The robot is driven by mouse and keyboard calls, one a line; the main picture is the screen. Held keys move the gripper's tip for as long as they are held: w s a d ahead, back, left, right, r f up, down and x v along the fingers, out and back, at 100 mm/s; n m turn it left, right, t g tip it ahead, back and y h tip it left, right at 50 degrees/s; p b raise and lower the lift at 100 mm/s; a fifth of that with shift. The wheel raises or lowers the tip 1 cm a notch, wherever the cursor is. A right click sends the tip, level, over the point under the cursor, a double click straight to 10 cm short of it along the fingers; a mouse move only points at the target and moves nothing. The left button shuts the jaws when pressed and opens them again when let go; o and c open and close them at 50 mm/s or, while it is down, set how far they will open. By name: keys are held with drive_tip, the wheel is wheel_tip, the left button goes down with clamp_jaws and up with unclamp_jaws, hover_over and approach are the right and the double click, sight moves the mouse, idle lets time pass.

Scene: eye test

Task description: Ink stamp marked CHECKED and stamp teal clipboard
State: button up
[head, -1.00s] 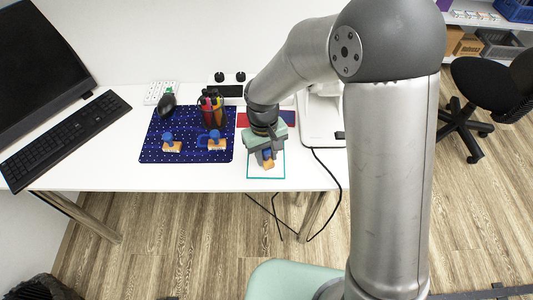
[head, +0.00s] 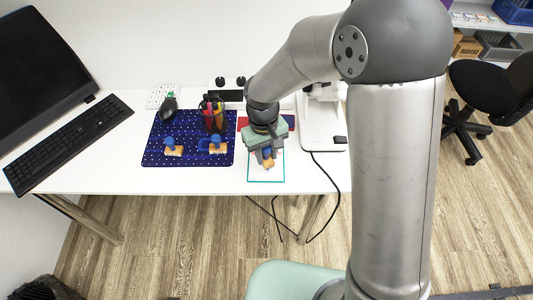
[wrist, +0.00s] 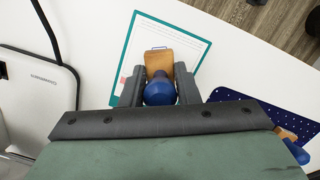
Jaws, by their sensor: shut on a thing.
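My gripper (head: 265,152) is shut on a stamp with a blue round knob (wrist: 160,92) and a wooden base (wrist: 158,62). The stamp is over the teal clipboard (head: 266,181), which holds a white sheet and lies at the table's front edge. In the wrist view the clipboard's teal rim (wrist: 128,48) shows beyond the stamp. I cannot tell whether the base touches the sheet. No marking is legible.
A keyboard (head: 70,140) and monitor (head: 40,70) are on the left. A white device (head: 322,130) stands right of the clipboard. A cable hangs off the front edge.

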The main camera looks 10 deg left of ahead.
sight(267, 148)
drive_tip(key=shift+r+p, duration=1.25)
drive_tip(key=shift+r, duration=0.9)
